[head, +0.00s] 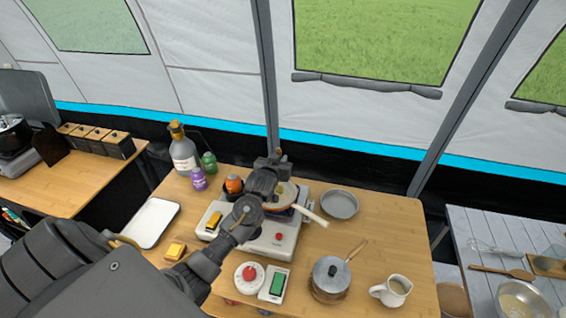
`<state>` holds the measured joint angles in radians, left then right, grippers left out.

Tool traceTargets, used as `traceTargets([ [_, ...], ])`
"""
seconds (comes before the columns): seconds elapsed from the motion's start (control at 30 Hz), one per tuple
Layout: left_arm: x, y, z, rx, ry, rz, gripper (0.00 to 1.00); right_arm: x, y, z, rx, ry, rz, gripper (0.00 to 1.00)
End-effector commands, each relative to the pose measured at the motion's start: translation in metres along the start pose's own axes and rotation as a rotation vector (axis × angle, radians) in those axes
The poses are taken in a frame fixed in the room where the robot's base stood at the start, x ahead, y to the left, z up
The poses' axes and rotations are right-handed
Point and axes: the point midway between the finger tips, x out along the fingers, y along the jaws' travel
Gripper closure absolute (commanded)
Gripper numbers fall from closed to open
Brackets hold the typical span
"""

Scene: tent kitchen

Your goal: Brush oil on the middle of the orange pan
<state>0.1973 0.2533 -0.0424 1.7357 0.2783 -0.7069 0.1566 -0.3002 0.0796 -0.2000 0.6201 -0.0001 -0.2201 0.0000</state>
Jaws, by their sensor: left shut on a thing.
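The orange pan (288,190) sits on the cooker near the table's middle. Its pale inside shows, and its cream handle (311,217) points to the lower right. My left gripper (277,170) is over the pan's far left part and hides some of it. It is shut on a thin thing, seemingly the brush, of which only a small tan tip (279,151) shows above the fingers. The brush's lower end is hidden, so I cannot tell whether it touches the pan. Any oil in the pan cannot be made out. My right gripper is out of view.
The white cooker (266,244) has a red knob. Left of the pan stand an orange-topped jar (234,184), purple and green bottles and a tall grey bottle (183,150). A grey dish (340,204), lidded pot (331,274) and cream jug (391,290) stand right. Bare table lies at far right.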

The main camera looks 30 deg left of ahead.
Motion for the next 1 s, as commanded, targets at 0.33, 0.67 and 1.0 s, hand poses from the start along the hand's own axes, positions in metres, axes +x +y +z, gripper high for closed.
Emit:
traceTargets([
  [0.33, 0.010, -0.019, -0.002, 0.001, 0.000, -0.002, 1.00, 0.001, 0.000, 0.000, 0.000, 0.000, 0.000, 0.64],
  [0.67, 0.020, -0.037, -0.004, 0.000, -0.001, -0.001, 1.00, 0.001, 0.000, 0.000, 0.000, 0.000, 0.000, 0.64],
  [1.0, 0.019, -0.037, -0.005, 0.000, -0.001, 0.000, 1.00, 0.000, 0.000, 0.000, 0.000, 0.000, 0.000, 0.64],
])
